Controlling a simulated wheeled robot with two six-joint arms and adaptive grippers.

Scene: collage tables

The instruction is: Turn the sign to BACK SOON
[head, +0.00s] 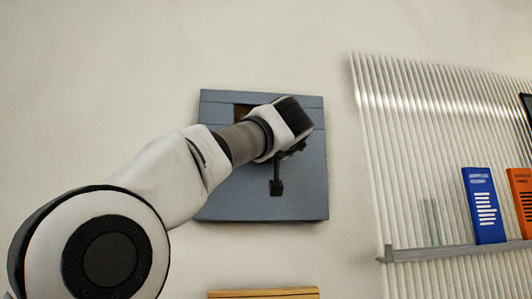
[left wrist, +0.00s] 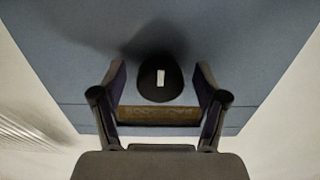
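A blue-grey sign panel (head: 235,207) hangs on the wall in the head view, and it fills much of the left wrist view (left wrist: 70,45). A dark rounded knob (left wrist: 160,92) with a white mark sits beside the window in the left wrist view. My left gripper (left wrist: 160,72) is open, with one finger on each side of the knob and gaps visible on both sides. In the head view my left arm hides the knob and part of the window. My right gripper is out of view.
A ribbed white panel (head: 395,170) with a grey shelf (head: 455,251) stands to the right, carrying a blue booklet (head: 484,205) and an orange one (head: 522,200). A wooden edge (head: 264,293) shows below the sign. The wall around the sign is bare.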

